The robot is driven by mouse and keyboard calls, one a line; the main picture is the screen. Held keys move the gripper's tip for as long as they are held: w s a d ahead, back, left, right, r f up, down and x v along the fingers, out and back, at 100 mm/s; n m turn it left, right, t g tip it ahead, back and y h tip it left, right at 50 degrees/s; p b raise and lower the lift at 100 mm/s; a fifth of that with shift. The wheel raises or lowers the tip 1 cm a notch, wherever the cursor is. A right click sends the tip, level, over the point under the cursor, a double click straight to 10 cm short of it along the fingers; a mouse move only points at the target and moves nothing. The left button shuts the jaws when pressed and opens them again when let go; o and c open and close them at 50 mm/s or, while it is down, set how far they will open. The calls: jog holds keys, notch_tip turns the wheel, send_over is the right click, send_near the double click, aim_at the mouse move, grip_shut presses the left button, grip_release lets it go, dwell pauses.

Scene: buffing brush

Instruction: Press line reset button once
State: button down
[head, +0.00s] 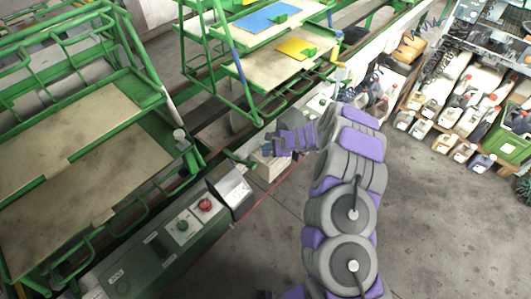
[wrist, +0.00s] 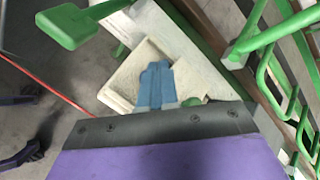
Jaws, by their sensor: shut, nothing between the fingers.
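A green control box (head: 160,250) stands at the lower left of the head view. On its top are a red button (head: 205,204), a green button (head: 182,225) and a dark green round part (head: 123,287). Its labels are too small to read, so I cannot tell which one is the line reset button. My gripper (head: 268,148) is shut and empty, above and to the right of the box, apart from its buttons. In the wrist view its blue fingers (wrist: 156,86) are together in front of a pale block (wrist: 135,78).
Green-framed benches stand at left (head: 80,150) and top centre (head: 275,55). A grey-faced box (head: 230,187) adjoins the control box. In the wrist view a green paddle (wrist: 70,24) is close by. Bottles and jugs (head: 450,105) line the right. The floor (head: 430,210) at right is clear.

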jog(key=shift+r+p, duration=1.35)
jog(key=shift+r, duration=1.2)
notch_tip(320, 180, up, 14)
jog(key=n+g+y, duration=0.1)
jog(key=n+g, duration=0.1)
jog(key=n, duration=0.3)
send_over(267, 154)
jog(key=s+a, duration=0.4)
jog(key=s, duration=0.4)
jog(key=s+d+r+n+g+h, duration=0.15)
jog(key=s+r+n, duration=0.35)
jog(key=s+r, duration=0.6)
jog(key=s+d+r+n+h, duration=0.1)
jog(key=s+d+h, duration=0.1)
jog(key=s+d, duration=0.5)
jog(key=s+d+n+g+h, duration=0.1)
jog(key=s+d+h, duration=0.2)
jog(key=s+d, duration=0.4)
jog(key=s+d+r+n+g+h, duration=0.1)
jog(key=s+d, duration=0.6)
jog(key=s, duration=0.9)
jog(key=shift+r+n+h, duration=0.35)
jog(key=shift+n+h, duration=0.25)
jog(key=shift+h, duration=0.25)
